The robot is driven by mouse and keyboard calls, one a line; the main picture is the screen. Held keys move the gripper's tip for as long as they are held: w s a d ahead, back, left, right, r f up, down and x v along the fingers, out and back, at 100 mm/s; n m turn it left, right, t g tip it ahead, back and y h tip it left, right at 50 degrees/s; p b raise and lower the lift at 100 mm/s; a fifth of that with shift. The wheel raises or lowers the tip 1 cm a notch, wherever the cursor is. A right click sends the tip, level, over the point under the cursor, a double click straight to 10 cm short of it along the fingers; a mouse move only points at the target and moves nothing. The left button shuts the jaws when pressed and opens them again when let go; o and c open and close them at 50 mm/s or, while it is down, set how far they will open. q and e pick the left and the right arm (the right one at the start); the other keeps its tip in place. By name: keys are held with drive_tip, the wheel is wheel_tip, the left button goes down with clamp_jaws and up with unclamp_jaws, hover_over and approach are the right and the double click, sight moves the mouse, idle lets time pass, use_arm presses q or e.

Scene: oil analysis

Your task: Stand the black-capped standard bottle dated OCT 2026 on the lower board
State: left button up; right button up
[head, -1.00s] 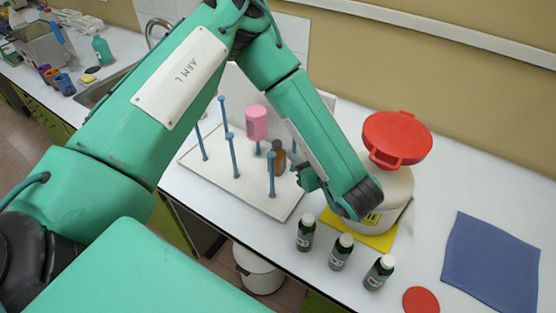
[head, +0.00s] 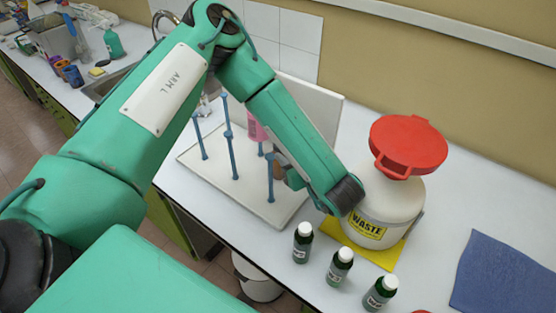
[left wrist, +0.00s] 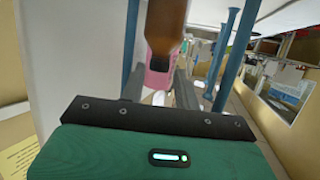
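A brown bottle (head: 279,172) is beside a front blue peg over the white pegged board (head: 215,178), partly hidden by my left gripper. My right gripper is out of view.
Three dark green bottles with white caps (head: 302,243) stand along the counter's front edge. A white waste container (head: 385,215) with a red lid (head: 408,146) stands on a yellow mat right of my gripper. Blue pegs (head: 234,155) rise around the bottle. A blue cloth (head: 510,275) lies right.

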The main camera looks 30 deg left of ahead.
use_arm(q)
drive_tip(key=shift+p+x, duration=0.45)
drive_tip(key=shift+x, duration=1.7)
drive_tip(key=shift+c, duration=0.2)
clamp_jaws()
